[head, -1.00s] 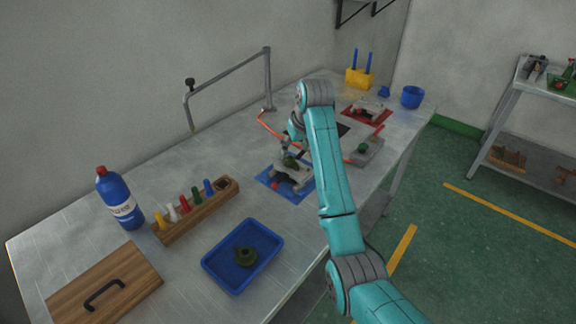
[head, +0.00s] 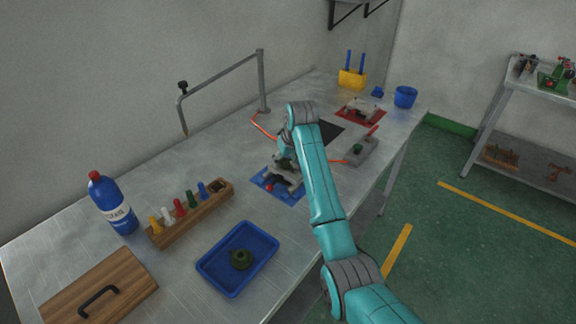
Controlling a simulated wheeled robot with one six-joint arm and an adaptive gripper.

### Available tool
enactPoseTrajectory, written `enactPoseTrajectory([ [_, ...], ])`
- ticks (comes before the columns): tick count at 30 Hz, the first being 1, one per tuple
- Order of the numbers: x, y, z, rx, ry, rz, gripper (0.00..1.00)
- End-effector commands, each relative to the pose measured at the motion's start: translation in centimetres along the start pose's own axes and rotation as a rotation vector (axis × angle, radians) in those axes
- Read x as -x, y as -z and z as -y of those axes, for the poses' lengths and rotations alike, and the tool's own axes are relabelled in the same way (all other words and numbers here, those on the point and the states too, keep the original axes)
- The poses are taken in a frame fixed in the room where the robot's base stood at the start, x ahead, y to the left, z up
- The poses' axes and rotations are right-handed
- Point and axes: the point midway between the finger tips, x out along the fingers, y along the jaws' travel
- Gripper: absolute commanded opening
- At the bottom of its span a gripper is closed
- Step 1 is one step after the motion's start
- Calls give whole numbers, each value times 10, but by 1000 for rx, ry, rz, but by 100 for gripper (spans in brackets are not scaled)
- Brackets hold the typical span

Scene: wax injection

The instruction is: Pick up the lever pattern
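A grey metal mold piece (head: 290,185) with a red knob sits on a blue mat (head: 262,182) near the middle of the table. My gripper (head: 284,162) is low over this mold, pointing down, and partly hidden by my own wrist. Whether its fingers are open or touch anything is too small to tell. No green pattern can be made out at the mold now, as my gripper covers that spot. A dark green rounded pattern (head: 241,259) lies in the blue tray (head: 207,266), nearer the front and apart from my gripper.
A wooden rack (head: 160,239) of coloured pegs and a blue bottle (head: 114,205) stand to the left. A wooden board (head: 130,282) with a black handle is front left. A grey block (head: 364,151) and red mat (head: 374,118) lie behind right. A metal arm frame (head: 262,85) rises behind.

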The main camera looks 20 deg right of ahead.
Motion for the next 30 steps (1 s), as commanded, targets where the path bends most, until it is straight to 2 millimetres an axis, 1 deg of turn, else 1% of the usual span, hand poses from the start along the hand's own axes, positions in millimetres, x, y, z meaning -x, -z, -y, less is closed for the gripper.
enactPoseTrajectory([
  [1, 0, 0, 0, 0, 0, 0, 37],
  [4, 0, 0, 0, 0, 0, 0, 12],
  [5, 0, 0, 0, 0, 0, 0, 7],
  [13, 0, 0, 0, 0, 0, 0, 7],
  [17, 7, 3, 0, 0, 0, -1, 7],
  [20, 19, 8, 0, 0, 0, -3, 7],
  [27, 62, 26, 1, 0, 0, -2, 7],
  [30, 76, 32, 2, -1, 0, -2, 7],
])
